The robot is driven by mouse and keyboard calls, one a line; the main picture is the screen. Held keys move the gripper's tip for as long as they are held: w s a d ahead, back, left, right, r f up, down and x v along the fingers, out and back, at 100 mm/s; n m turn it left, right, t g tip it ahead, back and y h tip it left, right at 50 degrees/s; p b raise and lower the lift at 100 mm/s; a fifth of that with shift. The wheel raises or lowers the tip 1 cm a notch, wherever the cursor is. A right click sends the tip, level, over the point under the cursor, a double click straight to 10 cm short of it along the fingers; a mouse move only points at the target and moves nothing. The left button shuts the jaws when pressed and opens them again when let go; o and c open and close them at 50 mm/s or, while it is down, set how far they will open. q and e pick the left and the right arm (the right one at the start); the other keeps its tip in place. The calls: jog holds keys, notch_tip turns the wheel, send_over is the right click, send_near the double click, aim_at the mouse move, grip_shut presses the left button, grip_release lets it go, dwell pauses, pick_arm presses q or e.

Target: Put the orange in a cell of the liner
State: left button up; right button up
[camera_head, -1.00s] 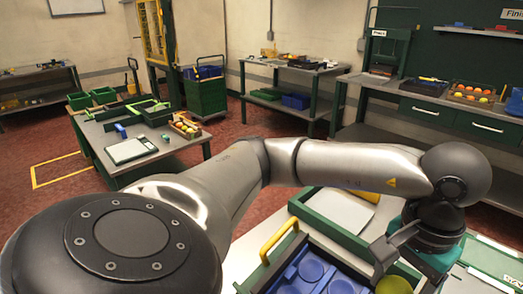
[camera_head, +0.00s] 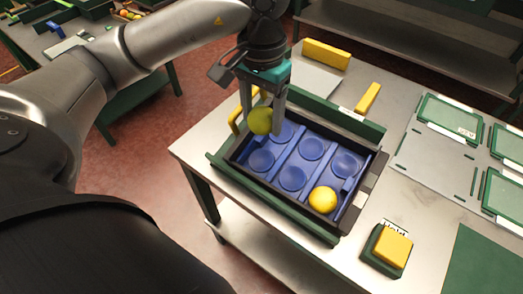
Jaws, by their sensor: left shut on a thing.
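My left gripper (camera_head: 263,112) is shut on a yellow-green orange (camera_head: 260,121) and holds it over the back left part of the crate. The blue liner (camera_head: 303,143) lies inside a dark crate (camera_head: 236,158) and has several round cells. A yellow fruit (camera_head: 323,199) sits in the cell at the near right corner. The other cells that show are empty. The held fruit and the fingers hide part of the liner's left back end. I cannot tell whether the held fruit touches the liner. My right gripper is not in view.
A green rail (camera_head: 335,118) runs behind the crate. Yellow blocks (camera_head: 326,54) stand at the back. A yellow button box (camera_head: 392,247) is at the front right. Green-framed panels (camera_head: 449,118) lie to the right. Bare metal table (camera_head: 405,200) shows between them.

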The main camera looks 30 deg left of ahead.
pick_arm(q)
notch_tip(320, 180, down, 11)
jog(key=shift+r+b, duration=0.2)
jog(key=shift+b, duration=0.5)
jog(key=shift+s, duration=0.15)
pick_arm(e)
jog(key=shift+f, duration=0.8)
